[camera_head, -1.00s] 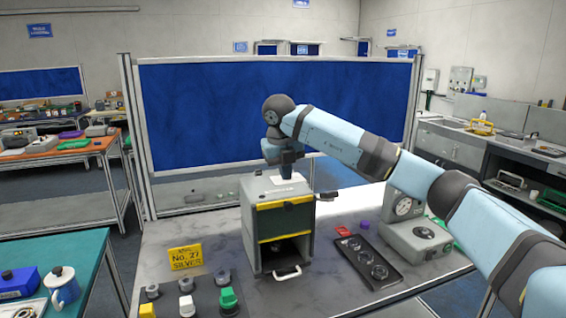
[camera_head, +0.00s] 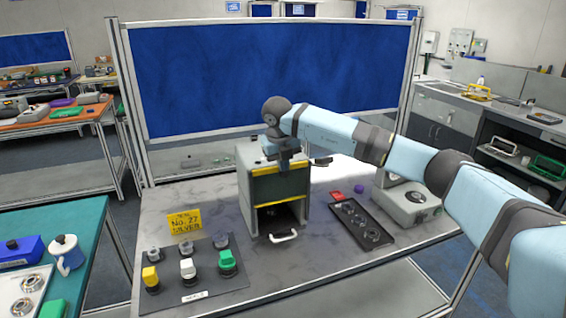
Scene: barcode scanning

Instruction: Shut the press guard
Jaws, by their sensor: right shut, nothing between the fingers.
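The press (camera_head: 247,188) is a grey box standing at the middle of the grey table. Its guard (camera_head: 280,188) is a dark panel with yellow strips along its top and bottom edges. The guard covers the upper part of the front, and a dark opening (camera_head: 282,215) shows below it. A white handle (camera_head: 285,237) sticks out low at the front. My right gripper (camera_head: 288,164) is shut and empty, pointing down at the press's top front edge, just by the guard's upper strip. I cannot tell whether it touches. My left gripper is not in view.
A yellow sign (camera_head: 184,222) and a dark board with coloured knobs (camera_head: 205,274) are left of the press. A black tray (camera_head: 360,226) and a grey gauge device (camera_head: 405,203) are on the right. A blue partition (camera_head: 250,75) stands behind. The front table middle is clear.

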